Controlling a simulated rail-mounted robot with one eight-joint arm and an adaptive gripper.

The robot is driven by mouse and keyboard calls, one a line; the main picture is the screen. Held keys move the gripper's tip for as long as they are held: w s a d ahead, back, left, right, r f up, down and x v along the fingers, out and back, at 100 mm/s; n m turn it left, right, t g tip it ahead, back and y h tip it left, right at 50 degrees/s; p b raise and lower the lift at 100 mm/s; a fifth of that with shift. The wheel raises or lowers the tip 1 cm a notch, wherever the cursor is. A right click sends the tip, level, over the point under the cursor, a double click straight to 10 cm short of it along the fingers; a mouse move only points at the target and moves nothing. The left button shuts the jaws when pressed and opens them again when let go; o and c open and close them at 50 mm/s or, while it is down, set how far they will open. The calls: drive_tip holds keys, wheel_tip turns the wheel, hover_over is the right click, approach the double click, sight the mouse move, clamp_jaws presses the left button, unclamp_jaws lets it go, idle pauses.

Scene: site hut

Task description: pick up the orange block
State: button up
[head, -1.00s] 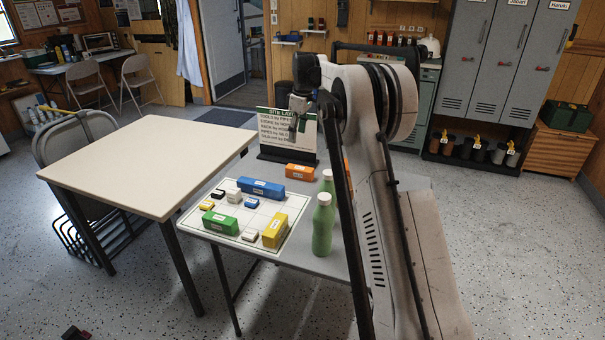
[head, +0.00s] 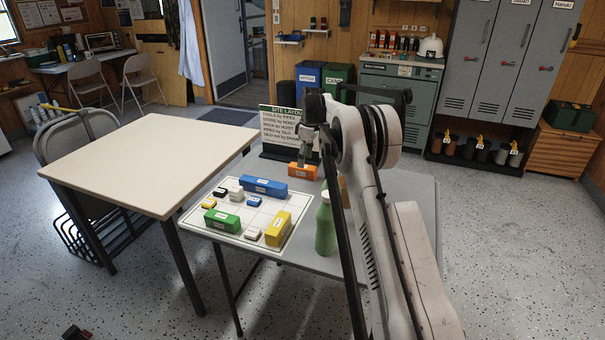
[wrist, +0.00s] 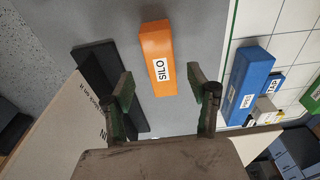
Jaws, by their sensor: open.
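The orange block (head: 302,171) lies on the grey table behind the white grid board, near the foot of the sign. In the wrist view the orange block (wrist: 156,50) carries a white SILO label and lies ahead of the fingertips, in line with the gap between them. My gripper (head: 307,154) points down above the block, close to it in the head view. In the wrist view my gripper (wrist: 160,84) is open, with nothing between its fingers.
The grid board (head: 225,226) holds a blue block (head: 263,187), a green block (head: 222,221), a yellow block (head: 277,229) and several small blocks. A green bottle (head: 325,228) stands right of the board. A sign (head: 287,126) stands behind the block.

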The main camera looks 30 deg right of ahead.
sight(302, 171)
drive_tip(key=shift+w+a+f+b, duration=0.15)
drive_tip(key=shift+a+f+b, duration=0.1)
drive_tip(key=shift+f, duration=1.05)
drive_tip(key=shift+w+a+f+b, duration=0.1)
drive_tip(key=shift+f+b, duration=0.15)
drive_tip(key=shift+f, duration=1.05)
drive_tip(key=c, duration=1.3)
drive_tip(key=shift+r, duration=0.1)
